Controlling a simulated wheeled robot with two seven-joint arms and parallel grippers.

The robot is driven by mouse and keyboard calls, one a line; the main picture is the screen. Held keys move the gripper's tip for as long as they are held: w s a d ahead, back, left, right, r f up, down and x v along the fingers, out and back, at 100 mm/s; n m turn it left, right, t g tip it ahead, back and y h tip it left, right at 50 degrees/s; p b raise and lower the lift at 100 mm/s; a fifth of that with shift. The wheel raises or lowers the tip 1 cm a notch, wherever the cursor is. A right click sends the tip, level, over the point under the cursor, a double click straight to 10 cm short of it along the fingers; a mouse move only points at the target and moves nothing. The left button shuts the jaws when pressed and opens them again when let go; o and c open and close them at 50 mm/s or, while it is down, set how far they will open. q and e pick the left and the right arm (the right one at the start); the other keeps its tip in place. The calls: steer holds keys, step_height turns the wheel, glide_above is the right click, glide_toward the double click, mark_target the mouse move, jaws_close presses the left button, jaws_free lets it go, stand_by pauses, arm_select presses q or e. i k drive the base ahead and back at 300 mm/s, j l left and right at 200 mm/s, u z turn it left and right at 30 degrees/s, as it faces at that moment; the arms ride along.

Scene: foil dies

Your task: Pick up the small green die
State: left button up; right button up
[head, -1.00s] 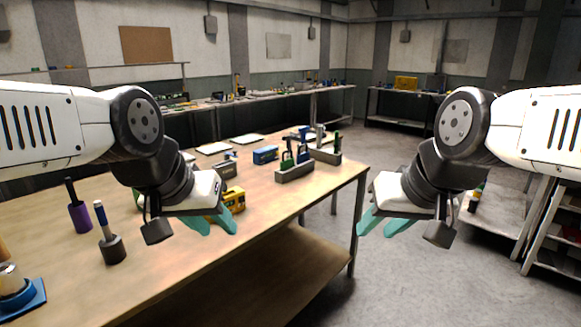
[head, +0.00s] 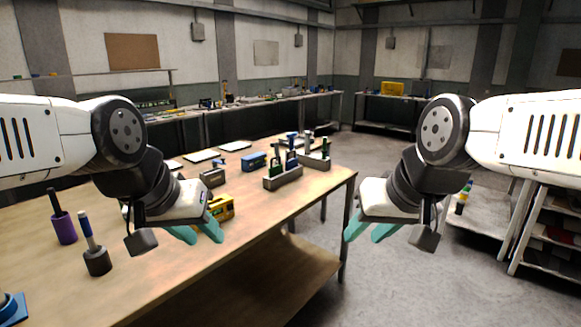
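Upright green pieces and blue-topped pieces stand in two grey holders on the wooden table. The front grey holder (head: 284,182) has a green piece (head: 269,164) at its left end. The rear grey holder (head: 318,164) has a dark green piece (head: 326,147) at its right. They are too small to tell which one is the small green die. My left gripper (head: 196,234) is open and empty over the table's front part, left of and nearer than the holders. My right gripper (head: 371,229) is open and empty, right of the table's edge over the floor.
A yellow box (head: 222,207) lies just beyond my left gripper. A blue box (head: 254,161) and a grey block (head: 213,178) lie behind it. A purple cup (head: 66,230) and a dark holder with a blue-topped tool (head: 97,261) stand at left. The table's near right part is clear.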

mark_target(276, 169)
steer(key=i+u, duration=0.15)
steer(key=u, duration=0.5)
steer(key=i+l+u, duration=0.45)
steer(key=l, duration=0.2)
steer(key=i+l+u, duration=0.2)
steer(key=l, duration=0.15)
steer(key=i+l, duration=0.2)
steer(key=l, duration=0.15)
steer(key=i+l, duration=0.15)
steer(key=l, duration=0.15)
steer(key=i+l, duration=0.2)
steer(key=l, duration=0.15)
steer(key=u, duration=0.05)
